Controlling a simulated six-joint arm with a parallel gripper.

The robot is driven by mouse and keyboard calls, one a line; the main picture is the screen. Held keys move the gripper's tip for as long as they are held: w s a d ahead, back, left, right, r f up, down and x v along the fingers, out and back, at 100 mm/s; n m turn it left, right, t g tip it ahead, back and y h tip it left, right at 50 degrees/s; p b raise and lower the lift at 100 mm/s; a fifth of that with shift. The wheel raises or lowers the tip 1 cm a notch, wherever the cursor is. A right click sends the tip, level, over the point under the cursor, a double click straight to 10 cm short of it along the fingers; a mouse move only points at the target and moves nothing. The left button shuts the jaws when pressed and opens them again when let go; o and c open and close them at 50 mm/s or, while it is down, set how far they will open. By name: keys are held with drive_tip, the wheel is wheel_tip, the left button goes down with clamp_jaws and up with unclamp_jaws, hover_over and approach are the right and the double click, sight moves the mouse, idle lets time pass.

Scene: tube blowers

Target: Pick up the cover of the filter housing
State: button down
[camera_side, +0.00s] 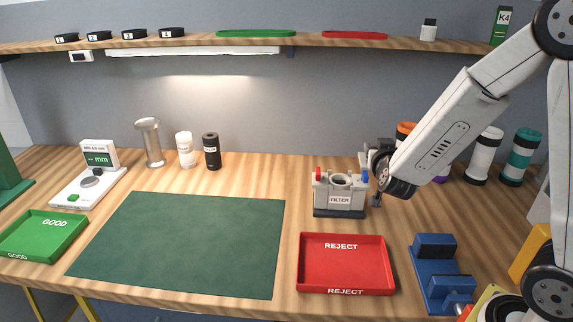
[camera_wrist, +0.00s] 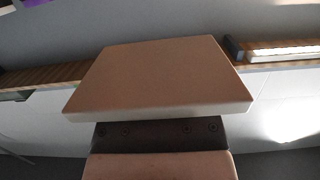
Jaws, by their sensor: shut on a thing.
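The filter housing (camera_side: 340,198) stands upright on the table behind the red tray, light grey with a dark base and a "FILTER" label. Its top shows a round opening, with a red part at its left end and a blue part at its right. My gripper (camera_side: 369,168) is just right of the housing, at about the height of its top, partly hidden by my arm. It is shut on a pale flat piece (camera_side: 364,160), apparently the cover. In the wrist view a flat tan plate (camera_wrist: 160,75) fills the middle, above a dark screwed bracket; the jaw contact is hidden.
A red REJECT tray (camera_side: 346,282) lies in front of the housing, with a blue fixture (camera_side: 436,262) to its right. Capped containers (camera_side: 485,155) stand behind my arm. The green mat (camera_side: 185,245) is clear. A shelf (camera_side: 300,43) runs overhead.

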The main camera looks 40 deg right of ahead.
drive_tip(key=shift+s, duration=0.15)
drive_tip(key=shift+a, duration=0.15)
idle(0.5)
drive_tip(key=shift+w+a+f+n+t+y, duration=0.25)
drive_tip(key=shift+w+a+n+t+y, duration=0.15)
drive_tip(key=w+a+f+n+t+y, duration=0.1)
drive_tip(key=a+f+n+t+y, duration=0.1)
drive_tip(key=a+f+n+y, duration=0.4)
drive_tip(key=w+a+f+n+t+y, duration=0.2)
drive_tip(key=a+y, duration=0.3)
drive_tip(key=a, duration=0.2)
drive_tip(key=s+f, duration=0.4)
drive_tip(key=shift+s+f, duration=0.3)
drive_tip(key=shift+f, duration=0.1)
drive_tip(key=shift+r, duration=0.1)
